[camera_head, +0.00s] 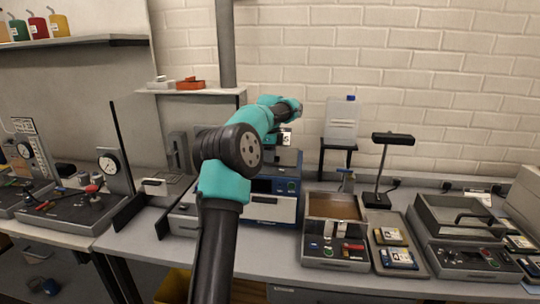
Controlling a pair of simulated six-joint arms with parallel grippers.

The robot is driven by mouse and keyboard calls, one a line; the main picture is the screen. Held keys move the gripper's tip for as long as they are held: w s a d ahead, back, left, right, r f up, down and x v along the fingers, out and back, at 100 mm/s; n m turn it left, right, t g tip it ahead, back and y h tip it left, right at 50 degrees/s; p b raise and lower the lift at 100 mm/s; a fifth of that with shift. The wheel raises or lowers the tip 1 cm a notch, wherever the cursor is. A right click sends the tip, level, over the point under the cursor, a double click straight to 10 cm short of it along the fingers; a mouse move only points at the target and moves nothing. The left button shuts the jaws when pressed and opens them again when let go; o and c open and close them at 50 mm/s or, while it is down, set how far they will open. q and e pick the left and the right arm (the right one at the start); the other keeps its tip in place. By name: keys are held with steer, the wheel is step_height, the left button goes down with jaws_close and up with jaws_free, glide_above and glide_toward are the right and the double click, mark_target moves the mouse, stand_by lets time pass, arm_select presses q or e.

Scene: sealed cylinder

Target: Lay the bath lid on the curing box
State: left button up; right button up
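My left arm comes up from the bottom middle and bends to the right over the bench. Its gripper (287,139) is at the far end, mostly hidden behind the teal wrist, above a blue-fronted device (272,208); I cannot tell whether it is open. An open-topped box with a brown inside (334,207) and a control panel stands right of that device; it may be the curing box. A grey framed piece with a black handle (458,217) sits on a unit at the right; it may be the bath lid. My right gripper is not in view.
A black lamp (382,170) stands behind a tray (414,242) of small labelled packs. A clear bottle (341,121) is on a black stand. Dial gauge stands (108,164) are at the left. A small shelf (190,91) hangs behind my arm. The bench front edge is mostly clear.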

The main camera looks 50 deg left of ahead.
arm_select(q)
steer(key=shift+o, duration=0.6)
step_height(320, 180, up, 12)
steer(key=shift+r, duration=0.15)
stand_by(0.6)
stand_by(0.5)
